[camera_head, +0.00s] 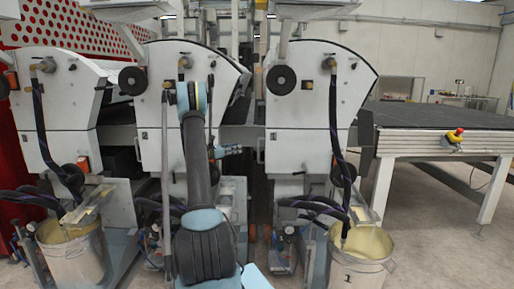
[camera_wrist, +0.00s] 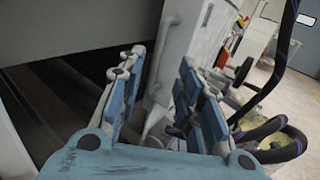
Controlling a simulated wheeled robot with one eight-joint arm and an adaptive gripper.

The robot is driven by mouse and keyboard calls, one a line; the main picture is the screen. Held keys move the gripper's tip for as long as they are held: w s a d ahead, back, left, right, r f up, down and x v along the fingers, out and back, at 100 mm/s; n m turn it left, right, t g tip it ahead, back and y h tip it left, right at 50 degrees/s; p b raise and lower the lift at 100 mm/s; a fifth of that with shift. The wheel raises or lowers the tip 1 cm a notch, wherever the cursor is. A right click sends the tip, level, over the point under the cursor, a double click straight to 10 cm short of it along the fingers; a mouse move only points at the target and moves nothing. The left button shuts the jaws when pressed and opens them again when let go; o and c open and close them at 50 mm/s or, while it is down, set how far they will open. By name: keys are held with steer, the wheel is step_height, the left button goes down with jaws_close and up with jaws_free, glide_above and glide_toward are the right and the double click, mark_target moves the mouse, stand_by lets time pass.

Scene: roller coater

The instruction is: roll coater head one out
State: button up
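Nothing is visibly held. In the head view my arm rises in front of the middle coater head (camera_head: 165,110), and the gripper seems to be near the gap between the middle and right heads.
Another white coater head (camera_head: 55,90) stands at the left, above a second bucket (camera_head: 75,255). Dark hoses hang down into the buckets. The conveyor bed (camera_head: 430,145) with a red emergency button (camera_head: 455,134) is at the right. Open floor (camera_head: 455,250) lies at the front right.

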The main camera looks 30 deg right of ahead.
steer(key=d, duration=1.6)
steer(key=shift+w+d, duration=0.15)
steer(key=shift+w, duration=0.15)
steer(key=shift+c, duration=0.3)
jaws_close()
